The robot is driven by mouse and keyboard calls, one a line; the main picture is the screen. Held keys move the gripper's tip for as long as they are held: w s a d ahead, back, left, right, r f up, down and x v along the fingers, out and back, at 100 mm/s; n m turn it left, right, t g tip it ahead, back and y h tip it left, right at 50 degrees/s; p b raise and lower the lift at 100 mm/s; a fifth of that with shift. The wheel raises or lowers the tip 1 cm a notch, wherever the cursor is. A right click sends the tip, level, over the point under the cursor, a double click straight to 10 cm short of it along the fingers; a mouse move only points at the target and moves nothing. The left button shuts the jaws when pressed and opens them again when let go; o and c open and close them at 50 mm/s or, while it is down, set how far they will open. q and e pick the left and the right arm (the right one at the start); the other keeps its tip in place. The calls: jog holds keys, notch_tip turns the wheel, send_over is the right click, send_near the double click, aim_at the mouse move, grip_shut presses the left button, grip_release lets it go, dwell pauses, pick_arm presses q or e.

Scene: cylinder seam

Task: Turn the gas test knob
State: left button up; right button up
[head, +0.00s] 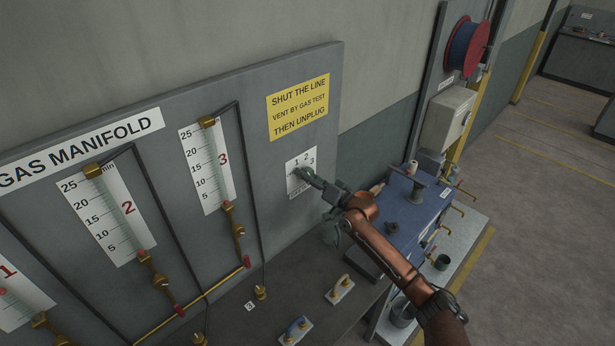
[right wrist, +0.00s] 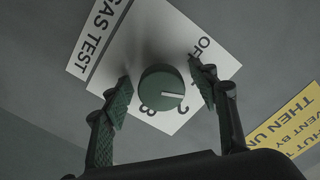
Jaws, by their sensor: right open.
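The gas test knob (right wrist: 164,89) is a round dark green dial with a white pointer line, on a white plate marked GAS TEST (right wrist: 140,50) in the right wrist view. The line points toward the numeral 2. In the head view the plate (head: 309,161) sits on the grey panel, and my gripper hides most of the knob. My right gripper (right wrist: 160,92) is open, with one finger on each side of the knob. Small gaps seem to show between fingers and knob; contact cannot be told. In the head view the right gripper (head: 308,177) reaches the plate from the right. My left gripper is not in view.
A yellow sign (head: 298,106) is above the plate. Flowmeters with scales, such as number 3 (head: 208,165), and brass valves are to the left. A blue machine (head: 407,212) stands on a bench at the right. The floor beyond is clear.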

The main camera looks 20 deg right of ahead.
jog(key=shift+s+d+f, duration=0.1)
jog(key=shift+s+d, duration=0.05)
jog(key=shift+s, duration=0.15)
jog(key=v, duration=1.1)
jog(key=shift+s, duration=0.2)
